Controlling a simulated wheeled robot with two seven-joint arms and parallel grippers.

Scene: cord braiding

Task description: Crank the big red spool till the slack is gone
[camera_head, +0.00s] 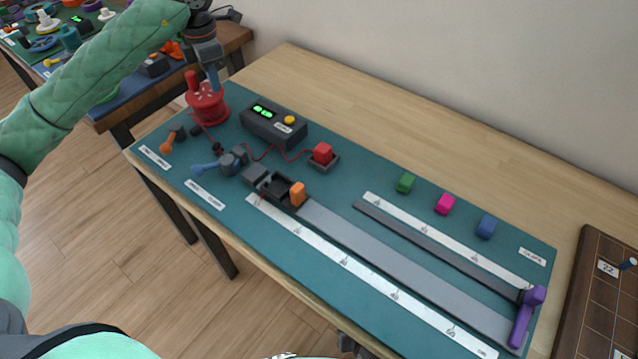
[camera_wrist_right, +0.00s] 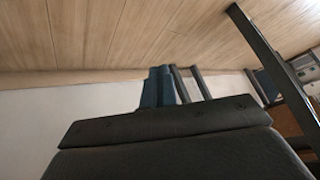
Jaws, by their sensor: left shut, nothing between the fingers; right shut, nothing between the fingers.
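The big red spool (camera_head: 207,105) stands at the back left corner of the teal mat, with an upright red crank knob (camera_head: 191,82) on its left side. My left gripper (camera_head: 213,88) is shut and points down over the spool's top, right of the knob. I cannot tell whether its tips touch the spool. A thin red cord (camera_head: 262,151) runs from the spool past a small dark post (camera_head: 217,148) and curves loosely to the red block (camera_head: 322,153). My right gripper (camera_wrist_right: 157,88) shows shut and empty in the right wrist view, away from the spool.
A dark box (camera_head: 272,126) with a green display and yellow button stands right of the spool. An orange-handled crank (camera_head: 173,138) and a blue-handled one (camera_head: 206,168) sit in front. A grey rail with a purple lever (camera_head: 527,315) extends right.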

